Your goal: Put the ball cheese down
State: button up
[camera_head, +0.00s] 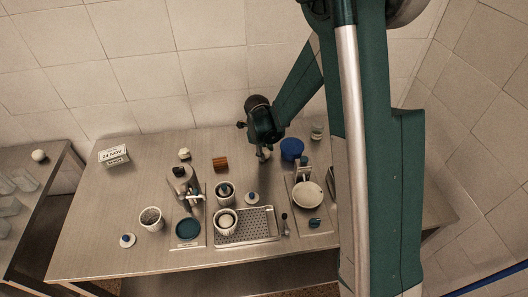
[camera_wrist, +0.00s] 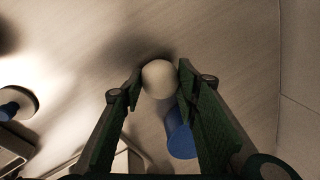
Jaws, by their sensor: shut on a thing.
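The ball cheese, a small pale ball (camera_wrist: 160,78), is between the two fingertips of my gripper (camera_wrist: 158,82) in the wrist view. My gripper is shut on it. In the head view my gripper (camera_head: 265,151) is over the back middle of the table (camera_head: 130,185), and the pale ball (camera_head: 264,156) shows only partly beneath it. A dark shadow lies on the tabletop close to the ball in the wrist view. I cannot tell whether the ball touches the table.
A blue container (camera_head: 291,149) stands just right of my gripper, and a brown block (camera_head: 220,163) lies to its left. Nearer the front are a perforated tray (camera_head: 262,222), white baskets (camera_head: 152,219) and a scale-like stand with a pale bowl (camera_head: 307,195).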

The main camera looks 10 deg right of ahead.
jog(key=shift+f, duration=0.15)
jog(key=o, duration=0.9)
jog(key=shift+v, duration=6.15)
